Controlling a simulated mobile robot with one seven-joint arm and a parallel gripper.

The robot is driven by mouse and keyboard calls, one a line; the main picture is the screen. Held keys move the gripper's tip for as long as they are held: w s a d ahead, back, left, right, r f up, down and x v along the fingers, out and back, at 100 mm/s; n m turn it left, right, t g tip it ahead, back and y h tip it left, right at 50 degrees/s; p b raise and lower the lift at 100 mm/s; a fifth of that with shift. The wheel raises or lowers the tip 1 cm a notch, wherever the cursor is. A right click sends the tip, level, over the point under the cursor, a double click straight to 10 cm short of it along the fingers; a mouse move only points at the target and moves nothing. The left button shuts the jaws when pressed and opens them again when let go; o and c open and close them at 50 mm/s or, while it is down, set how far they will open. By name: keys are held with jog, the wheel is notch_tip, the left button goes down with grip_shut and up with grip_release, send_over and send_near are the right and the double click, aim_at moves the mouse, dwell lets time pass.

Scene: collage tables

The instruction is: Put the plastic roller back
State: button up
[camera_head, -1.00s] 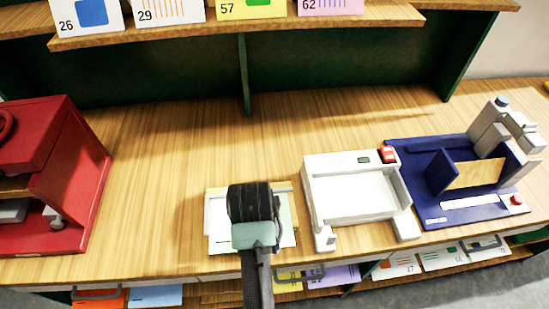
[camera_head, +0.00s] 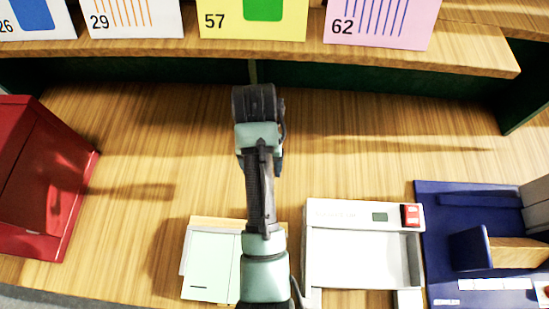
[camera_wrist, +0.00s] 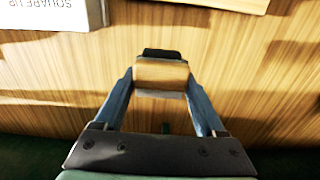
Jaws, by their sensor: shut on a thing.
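My gripper (camera_head: 258,105) is over the middle of the table, in front of the shelf, seen from above in the head view. Its fingertips are hidden there. In the wrist view my gripper (camera_wrist: 161,84) has both fingers against a short tan piece with grey edges and a black part behind it, which I take to be the plastic roller (camera_wrist: 161,73). The piece is held between the fingertips with wood tabletop behind it. I cannot tell its height above the table. The head view does not show the roller.
Pale green sheets (camera_head: 211,265) on a board lie at the front. A white machine (camera_head: 350,254) stands to their right, then a blue machine (camera_head: 443,245). A red machine (camera_head: 38,180) is at left. A shelf (camera_head: 400,58) with numbered cards crosses the back. The tabletop between is clear.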

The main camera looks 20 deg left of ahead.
jog(key=shift+w, duration=0.2)
notch_tip(320, 180, down, 6)
jog(key=shift+s+r+p, duration=0.1)
jog(key=shift+s+p, duration=0.05)
jog(key=shift+p, duration=0.35)
jog(key=shift+f, duration=2)
jog(key=shift+f, duration=0.1)
